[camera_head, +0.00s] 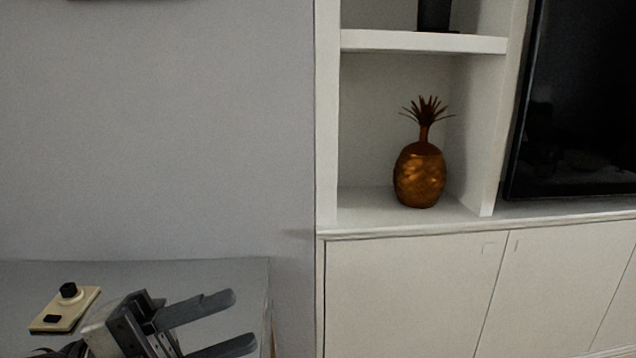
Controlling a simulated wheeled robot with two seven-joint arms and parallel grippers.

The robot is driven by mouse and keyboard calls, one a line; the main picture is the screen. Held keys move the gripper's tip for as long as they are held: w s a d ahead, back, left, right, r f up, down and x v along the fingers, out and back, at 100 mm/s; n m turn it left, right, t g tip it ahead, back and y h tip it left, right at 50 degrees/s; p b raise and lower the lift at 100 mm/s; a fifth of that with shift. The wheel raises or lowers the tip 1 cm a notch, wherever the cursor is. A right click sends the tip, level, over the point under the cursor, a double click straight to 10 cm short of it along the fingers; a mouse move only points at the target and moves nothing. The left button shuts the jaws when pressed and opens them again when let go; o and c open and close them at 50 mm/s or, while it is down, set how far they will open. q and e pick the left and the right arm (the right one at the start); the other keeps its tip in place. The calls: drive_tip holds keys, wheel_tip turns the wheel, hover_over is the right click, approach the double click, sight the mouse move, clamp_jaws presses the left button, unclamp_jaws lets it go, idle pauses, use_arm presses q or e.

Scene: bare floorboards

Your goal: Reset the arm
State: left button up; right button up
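My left gripper (240,320) is at the lower left of the head view, over or in front of the grey surface. Its two dark fingers point right and stand apart, with nothing visible between them. The lower part of the gripper is cut off by the bottom edge of the picture. My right gripper and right arm do not show.
A grey surface (180,275) at the lower left carries a small beige item with black knobs (65,308). A white cabinet (415,285) with shelves stands right, holding a golden pineapple ornament (419,175). A dark screen (575,110) is at far right.

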use_arm(q)
drive_tip(key=w+a+f+n+t+y, duration=0.3)
drive_tip(key=f+n+t+y, duration=0.45)
drive_tip(key=n, duration=0.45)
drive_tip(key=w+a+f+n+t+y, duration=0.3)
drive_tip(key=f+n+t+y, duration=0.4)
drive_tip(key=n, duration=0.4)
drive_tip(key=s+d+f+n+g+y, duration=0.1)
drive_tip(key=s+f+n+g, duration=0.2)
drive_tip(key=f, duration=0.7)
drive_tip(key=s+d+f+n+g+y, duration=0.1)
drive_tip(key=s+f+n+g+y, duration=0.1)
drive_tip(key=s+f+g, duration=0.3)
wheel_tip(320, 180, down, 5)
drive_tip(key=s+n, duration=0.1)
drive_tip(key=s, duration=0.1)
drive_tip(key=shift+s, duration=0.4)
drive_tip(key=shift+d+r+y, duration=0.1)
drive_tip(key=shift+y, duration=0.15)
